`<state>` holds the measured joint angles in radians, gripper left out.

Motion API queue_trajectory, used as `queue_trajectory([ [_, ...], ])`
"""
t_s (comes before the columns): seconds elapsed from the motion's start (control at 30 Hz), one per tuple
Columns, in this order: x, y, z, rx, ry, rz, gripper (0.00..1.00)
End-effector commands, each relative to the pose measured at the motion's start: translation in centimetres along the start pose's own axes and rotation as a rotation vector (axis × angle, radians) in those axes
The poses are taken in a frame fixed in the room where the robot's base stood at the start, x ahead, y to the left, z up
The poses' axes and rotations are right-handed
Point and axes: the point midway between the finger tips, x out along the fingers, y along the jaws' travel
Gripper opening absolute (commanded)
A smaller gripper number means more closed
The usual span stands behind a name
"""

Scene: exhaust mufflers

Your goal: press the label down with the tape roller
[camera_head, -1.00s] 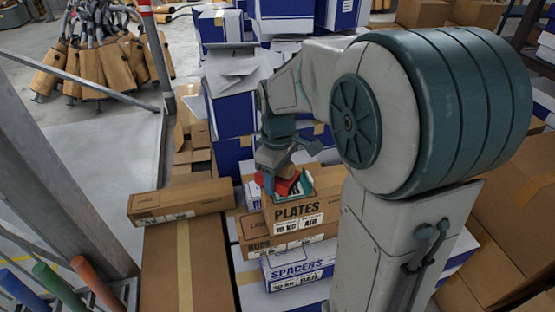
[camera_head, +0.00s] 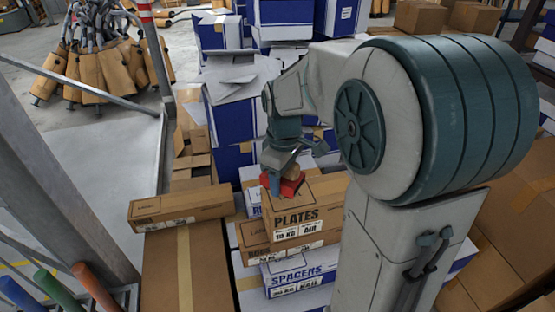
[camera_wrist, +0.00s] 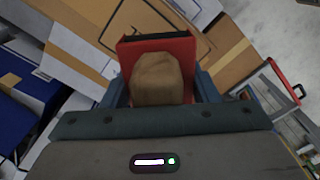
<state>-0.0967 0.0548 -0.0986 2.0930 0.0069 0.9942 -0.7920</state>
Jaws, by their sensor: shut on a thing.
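My gripper (camera_head: 284,172) is shut on the tape roller (camera_head: 291,186), a red tool with a brown rounded part. The wrist view shows its red body and dark far edge (camera_wrist: 157,45) between my blue fingers (camera_wrist: 160,92). The roller is at the top of the brown PLATES carton (camera_head: 325,190), near its left end. Whether it touches the carton is unclear. A white printed label (camera_head: 297,229) shows on the carton's front face, below the roller. My gripper and the roller hide part of the carton's top, so I cannot tell whether another label lies under them.
A SPACERS box (camera_head: 300,272) and a brown carton lie below the PLATES carton. A long brown carton (camera_head: 180,208) lies to the left. Blue-and-white boxes (camera_head: 230,118) stack behind. Coloured handles (camera_head: 50,285) stand at lower left.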

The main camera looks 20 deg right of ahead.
Motion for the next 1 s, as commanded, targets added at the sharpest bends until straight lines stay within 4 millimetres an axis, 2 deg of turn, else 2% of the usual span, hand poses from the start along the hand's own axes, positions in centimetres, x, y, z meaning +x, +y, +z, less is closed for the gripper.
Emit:
queue_trajectory([
  [0.6, -4.0, 0.0, -0.1, -0.001, 0.001, 0.002, 0.21],
  [1.0, -4.2, -0.1, -0.1, -0.002, 0.001, 0.001, 0.21],
])
